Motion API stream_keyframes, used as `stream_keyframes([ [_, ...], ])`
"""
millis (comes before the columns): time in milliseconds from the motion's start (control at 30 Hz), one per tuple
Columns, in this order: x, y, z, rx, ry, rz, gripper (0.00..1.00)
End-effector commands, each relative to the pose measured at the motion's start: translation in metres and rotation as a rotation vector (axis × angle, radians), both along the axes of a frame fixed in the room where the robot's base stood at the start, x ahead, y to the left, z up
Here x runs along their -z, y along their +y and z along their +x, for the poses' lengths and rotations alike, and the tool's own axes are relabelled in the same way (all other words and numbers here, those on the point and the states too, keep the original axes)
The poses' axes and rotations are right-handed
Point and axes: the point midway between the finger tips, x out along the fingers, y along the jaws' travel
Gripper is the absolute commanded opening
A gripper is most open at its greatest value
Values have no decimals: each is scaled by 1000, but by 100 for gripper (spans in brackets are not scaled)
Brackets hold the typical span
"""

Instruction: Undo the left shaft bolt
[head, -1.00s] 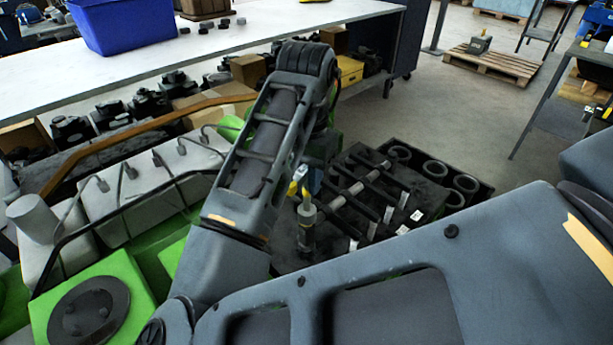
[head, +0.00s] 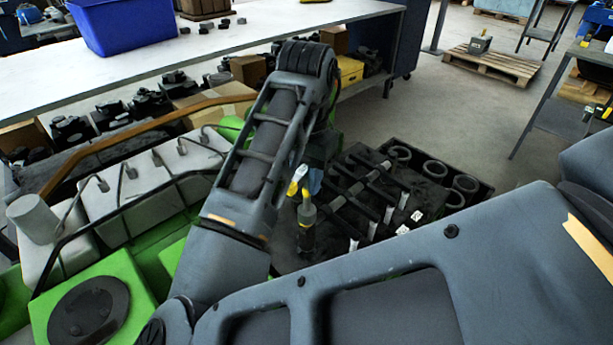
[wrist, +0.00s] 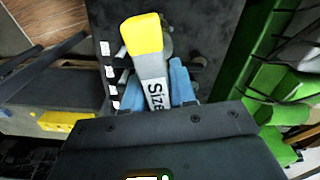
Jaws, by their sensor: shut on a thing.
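The tool's yellow part also shows in the head view (head: 298,180), beside a blue finger. An upright cylindrical piece (head: 307,226) with a yellowish, dark body stands close below the tool; I cannot tell whether they touch. A dark shaft (head: 345,196) with several cross arms and white tags lies right of it on a black surface. The left shaft bolt cannot be made out; my arm and the tool cover that area.
A green engine (head: 125,275) with pale covers (head: 135,185) and thin pipes lies left of my arm. A workbench (head: 240,38) with a blue bin (head: 125,25) stands behind. Black rings (head: 465,183) lie in a tray at the right.

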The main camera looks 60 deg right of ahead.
Motion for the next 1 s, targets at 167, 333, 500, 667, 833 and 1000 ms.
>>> stream_keyframes([
  [167, -4, 0, 0, 0, 0, 0, 0],
  [333, -14, 0, 0, 0, 0, 0, 0],
  [500, -23, 0, 0, 0, 0, 0, 0],
  [667, -31, 0, 0, 0, 0, 0, 0],
  [833, -36, 0, 0, 0, 0, 0, 0],
  [1000, -35, 0, 0, 0, 0, 0, 0],
])
